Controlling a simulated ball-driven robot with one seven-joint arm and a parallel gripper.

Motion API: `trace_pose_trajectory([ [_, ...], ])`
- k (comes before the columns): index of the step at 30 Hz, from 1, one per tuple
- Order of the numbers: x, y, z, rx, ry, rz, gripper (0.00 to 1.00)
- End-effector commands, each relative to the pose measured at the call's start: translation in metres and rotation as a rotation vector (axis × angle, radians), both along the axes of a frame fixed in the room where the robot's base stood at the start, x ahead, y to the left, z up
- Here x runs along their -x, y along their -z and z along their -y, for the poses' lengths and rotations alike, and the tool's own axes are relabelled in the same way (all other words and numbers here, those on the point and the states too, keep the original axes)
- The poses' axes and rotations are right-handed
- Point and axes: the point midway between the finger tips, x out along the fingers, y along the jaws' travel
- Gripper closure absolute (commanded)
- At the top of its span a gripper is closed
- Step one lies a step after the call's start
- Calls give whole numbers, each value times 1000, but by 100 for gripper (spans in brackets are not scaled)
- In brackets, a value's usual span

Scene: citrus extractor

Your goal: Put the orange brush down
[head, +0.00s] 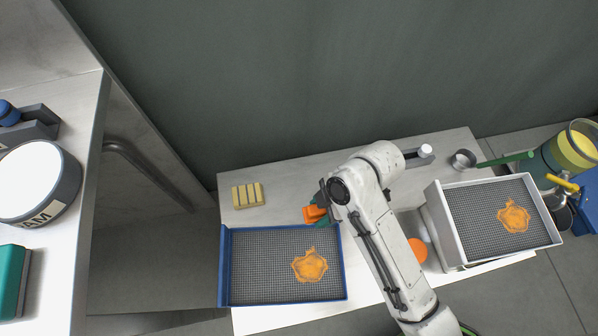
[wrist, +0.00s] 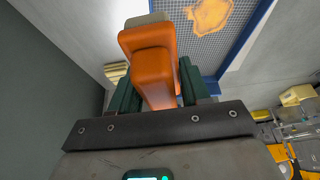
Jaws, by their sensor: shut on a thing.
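The orange brush (head: 314,213) is held in my gripper (head: 322,210), just over the back right corner of the blue-rimmed mesh tray. In the wrist view the orange brush (wrist: 150,60) sits between the dark green fingers of my gripper (wrist: 158,85), which are shut on it. A pale grey part shows at its far end. I cannot tell whether the brush touches the tray or hangs above it.
The blue-rimmed tray (head: 223,265) holds an orange pulp patch. A yellow slotted block (head: 248,196) lies behind it. A white-framed mesh tray (head: 447,235) stands at right, near a small metal cup (head: 463,159). An orange round thing (head: 417,250) sits beside my arm. Bare counter shows behind the blue tray.

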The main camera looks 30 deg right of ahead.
Motion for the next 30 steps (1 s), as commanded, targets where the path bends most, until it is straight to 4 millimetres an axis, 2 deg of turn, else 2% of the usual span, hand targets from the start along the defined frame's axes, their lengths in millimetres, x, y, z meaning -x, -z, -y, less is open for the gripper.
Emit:
trace_pose_trajectory([
  [12, -89, 42, 13, 2, 2, 2, 82],
  [18, -115, 78, 16, 1, 1, -2, 82],
  [27, -131, 95, 18, 0, 0, 1, 82],
  [30, -133, 107, 19, 0, 1, -1, 82],
])
